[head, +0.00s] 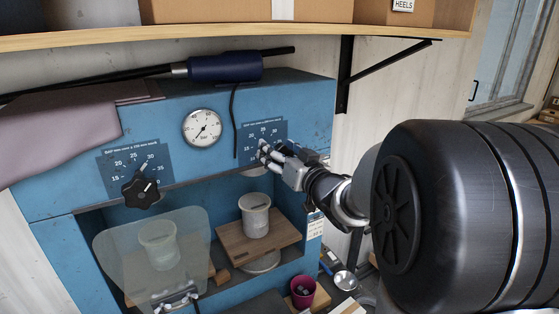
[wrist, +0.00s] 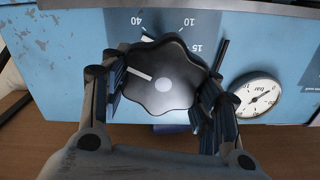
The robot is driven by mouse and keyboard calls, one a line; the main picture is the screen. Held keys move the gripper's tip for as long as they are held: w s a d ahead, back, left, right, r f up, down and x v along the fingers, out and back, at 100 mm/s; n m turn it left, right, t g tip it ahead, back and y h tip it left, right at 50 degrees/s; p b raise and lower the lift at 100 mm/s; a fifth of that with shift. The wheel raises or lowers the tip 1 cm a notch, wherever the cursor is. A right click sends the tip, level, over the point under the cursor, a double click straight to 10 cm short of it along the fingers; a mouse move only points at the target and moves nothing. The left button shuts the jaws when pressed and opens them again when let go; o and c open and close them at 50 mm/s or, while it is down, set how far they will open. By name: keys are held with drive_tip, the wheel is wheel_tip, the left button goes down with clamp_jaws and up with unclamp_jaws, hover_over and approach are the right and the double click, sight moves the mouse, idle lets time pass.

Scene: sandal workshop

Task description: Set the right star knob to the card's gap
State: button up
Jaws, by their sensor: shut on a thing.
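The right star knob (wrist: 165,92) is black and lobed, with a white line pointing left and slightly up in the wrist view. My gripper (wrist: 163,84) is shut on it, one finger on each side. In the head view my gripper (head: 268,153) is at the blue right dial plate (head: 278,130) and hides most of that knob. The plate is upside down in the wrist view, with 40, 10 and 15 showing above and beside the knob; the scale number at the line is hidden. A small white card (head: 314,226) hangs on the machine's right post, too small to read.
The left star knob (head: 140,188) sits under its own dial plate. A pressure gauge (head: 202,127) is between the dials. A clear shield (head: 150,250) and a cup (head: 256,215) on a wooden block are below. A shelf (head: 300,36) runs overhead.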

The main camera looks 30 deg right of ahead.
drive_tip(key=n+b, duration=0.1)
drive_tip(key=n, duration=0.1)
drive_tip(key=n+b, duration=0.1)
drive_tip(key=b, duration=0.1)
drive_tip(key=shift+a+f+n, duration=0.15)
drive_tip(key=shift+a+n, duration=0.05)
drive_tip(key=shift+n, duration=0.2)
drive_tip(key=n+b, duration=0.3)
drive_tip(key=shift+a+n, duration=0.15)
drive_tip(key=shift+n, duration=0.15)
drive_tip(key=n+b, duration=0.3)
drive_tip(key=shift+a+f+n, duration=0.15)
drive_tip(key=shift+a+n, duration=0.05)
drive_tip(key=shift+n, duration=0.1)
drive_tip(key=shift+n+b, duration=1.2)
drive_tip(key=shift+n, duration=0.3)
drive_tip(key=shift+a, duration=0.1)
drive_tip(key=o, duration=1.1)
